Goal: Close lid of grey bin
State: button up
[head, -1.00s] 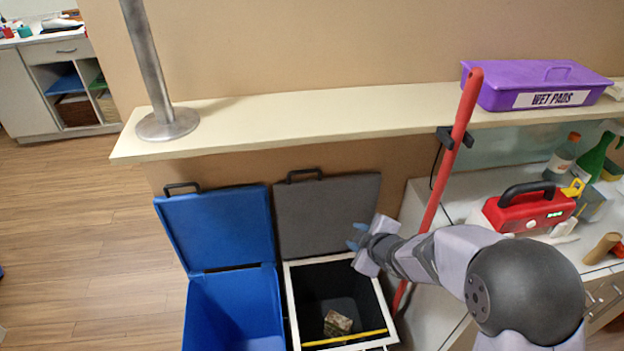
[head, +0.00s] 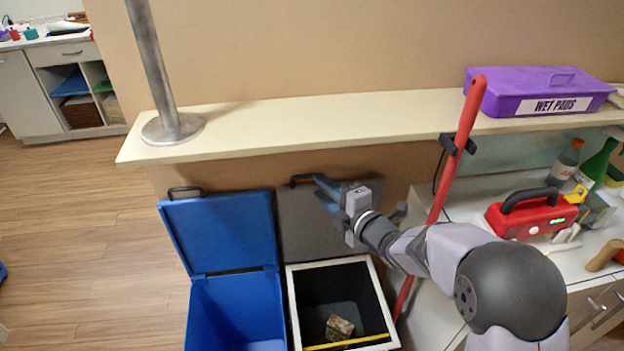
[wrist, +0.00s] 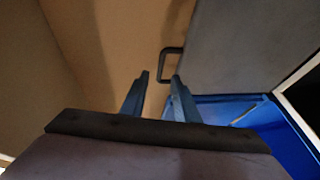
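The grey bin (head: 292,310) has a white rim and dark inside. Its grey lid (head: 300,240) stands open, raised toward the wall behind, and fills the upper right of the wrist view (wrist: 235,50). A dark loop handle (head: 299,180) is on the lid's upper edge; it also shows in the wrist view (wrist: 164,64). My gripper (head: 318,186) is in front of the lid near its top, beside the handle. In the wrist view its blue fingers (wrist: 160,78) are apart, with the handle just past the tips and nothing held. My gripper hides the lid's upper right.
A blue bin (head: 235,310) with its lid (head: 220,230) open stands directly left. A red pole (head: 440,200) rises to the right of the grey bin. A shelf ledge (head: 310,118) runs above the lids. A small block (head: 339,326) lies inside the grey bin.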

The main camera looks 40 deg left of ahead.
aim_at(308, 177)
jog(key=shift+p+x, duration=0.7)
jog(key=shift+x, duration=1.95)
jog(key=shift+c, duration=0.3)
grip_shut()
